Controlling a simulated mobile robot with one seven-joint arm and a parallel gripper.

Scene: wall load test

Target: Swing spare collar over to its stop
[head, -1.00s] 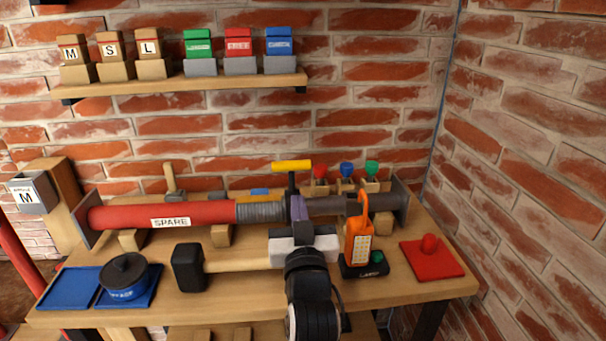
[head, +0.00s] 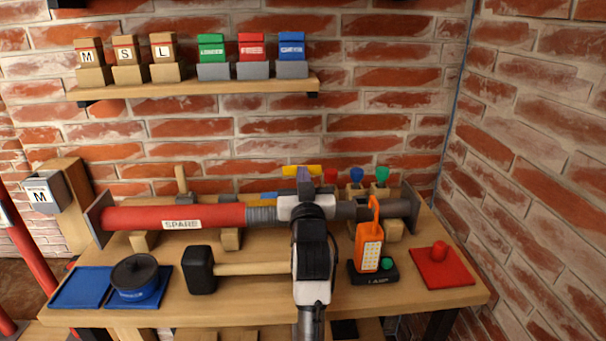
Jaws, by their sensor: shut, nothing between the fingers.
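A red tube (head: 175,217) labelled SPARE lies along the bench, with a grey ribbed section (head: 260,215) and a dark grey shaft (head: 345,210) to its right. A yellow crossbar handle (head: 290,170) stands above the shaft; its stem and the collar around it are mostly hidden behind my arm. My gripper (head: 304,176) is shut and empty, its purple-grey fingers in front of the yellow bar. I cannot tell whether they touch it. A grey end plate (head: 410,207) stands at the shaft's right end; which part is the stop is unclear.
An orange lamp (head: 369,246) on a black base stands close right of my arm. A black-headed mallet (head: 200,270) lies left of it. A blue pot (head: 138,280), a red pad (head: 441,267) and red, blue and green knobs (head: 357,175) are around. A shelf (head: 200,88) holds several boxes.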

